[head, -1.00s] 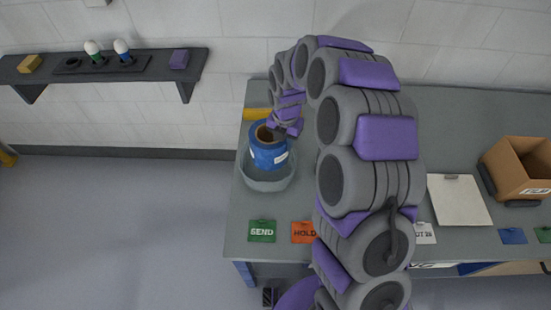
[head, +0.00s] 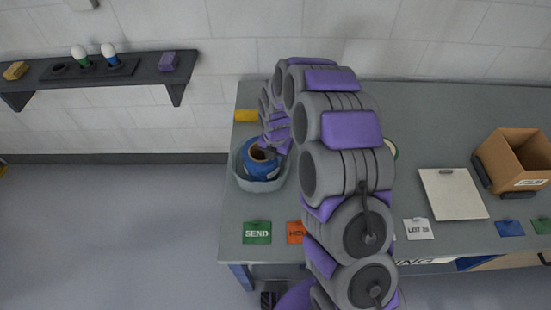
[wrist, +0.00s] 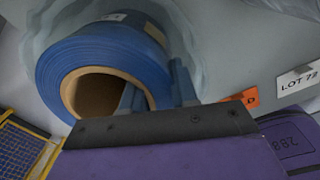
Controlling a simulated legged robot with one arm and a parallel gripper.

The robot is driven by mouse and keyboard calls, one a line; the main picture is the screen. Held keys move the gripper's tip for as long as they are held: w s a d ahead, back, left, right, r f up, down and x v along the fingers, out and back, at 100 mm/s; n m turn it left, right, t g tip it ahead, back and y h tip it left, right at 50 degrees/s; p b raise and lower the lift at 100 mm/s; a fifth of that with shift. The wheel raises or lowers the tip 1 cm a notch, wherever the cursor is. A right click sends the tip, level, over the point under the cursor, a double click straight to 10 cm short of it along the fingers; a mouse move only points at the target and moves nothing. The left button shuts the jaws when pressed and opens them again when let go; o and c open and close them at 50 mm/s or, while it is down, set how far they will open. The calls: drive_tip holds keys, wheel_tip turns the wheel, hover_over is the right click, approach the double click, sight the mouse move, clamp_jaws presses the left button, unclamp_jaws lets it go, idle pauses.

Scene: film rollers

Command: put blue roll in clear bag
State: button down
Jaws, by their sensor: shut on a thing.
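The blue roll (head: 262,164) has a brown cardboard core and sits low inside the clear bag (head: 243,182), a pale round open-topped bag on the left part of the table. The bag's rim surrounds the roll. My gripper (head: 270,150) is at the roll's upper right side. In the wrist view the blue roll (wrist: 100,50) fills the upper left, and the gripper's fingers (wrist: 155,90) are shut on its wall, one finger in the core and one outside. The bag's pale wall (wrist: 195,50) shows behind it. Whether the roll touches the bag's bottom is hidden.
Green SEND (head: 257,233) and orange HOLD (head: 296,232) cards lie at the table's front. A yellow object (head: 246,115) lies behind the bag. A clipboard (head: 453,195) and cardboard box (head: 515,160) are at the right. A shelf (head: 100,72) hangs at the left.

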drive_tip(key=shift+a, duration=0.15)
drive_tip(key=c, duration=1.1)
unclamp_jaws()
drive_tip(key=shift+a+f, duration=0.1)
drive_tip(key=shift+a, duration=0.2)
drive_tip(key=shift+o, duration=1.1)
drive_tip(key=shift+d, duration=0.4)
